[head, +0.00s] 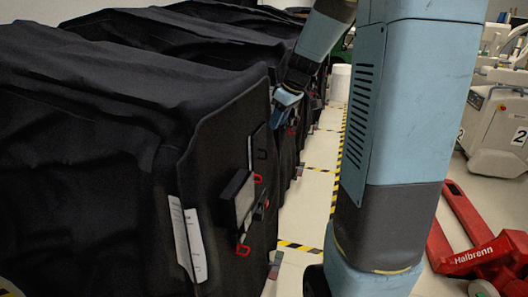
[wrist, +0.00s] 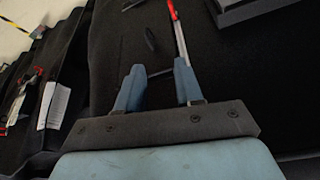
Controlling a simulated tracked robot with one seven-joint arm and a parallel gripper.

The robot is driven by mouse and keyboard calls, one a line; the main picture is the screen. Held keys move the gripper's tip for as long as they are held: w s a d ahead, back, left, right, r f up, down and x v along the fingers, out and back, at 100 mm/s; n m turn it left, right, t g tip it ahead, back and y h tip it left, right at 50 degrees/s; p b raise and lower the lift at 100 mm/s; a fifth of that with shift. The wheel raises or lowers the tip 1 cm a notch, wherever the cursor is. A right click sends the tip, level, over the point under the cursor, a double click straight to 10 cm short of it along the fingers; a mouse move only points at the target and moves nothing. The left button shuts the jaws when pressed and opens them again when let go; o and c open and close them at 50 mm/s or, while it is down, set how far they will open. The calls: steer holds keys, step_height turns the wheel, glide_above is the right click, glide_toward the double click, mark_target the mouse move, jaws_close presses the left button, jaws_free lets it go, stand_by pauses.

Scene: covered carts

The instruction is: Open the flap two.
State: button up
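Black covered carts stand in a row in the head view, the nearest cover (head: 90,110) filling the left side. Its end face carries a dark box with a grey face (head: 243,199) and red loops (head: 243,250). My gripper (head: 281,115) is beside the far edge of this end face, partly in shadow. In the wrist view, my gripper (wrist: 159,66) has its fingers apart in front of black fabric (wrist: 110,45). A red and grey strip (wrist: 178,35) runs up from the right fingertip; I cannot tell if they touch. I cannot tell which flap is flap two.
White papers (head: 195,240) hang on the nearest cover. A floor aisle with yellow-black tape (head: 300,247) runs alongside the carts. A red pallet jack (head: 475,250) and a pale machine (head: 495,130) stand at the right. A white cylinder (head: 340,82) stands farther back.

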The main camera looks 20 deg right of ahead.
steer(key=shift+n, duration=0.4)
steer(key=x, duration=0.5)
steer(key=w+d+x, duration=0.1)
steer(key=x, duration=0.4)
steer(key=d+x, duration=0.1)
steer(key=x, duration=0.5)
steer(key=shift+w, duration=0.4)
steer(key=shift+d, duration=0.1)
jaws_close()
stand_by(0.4)
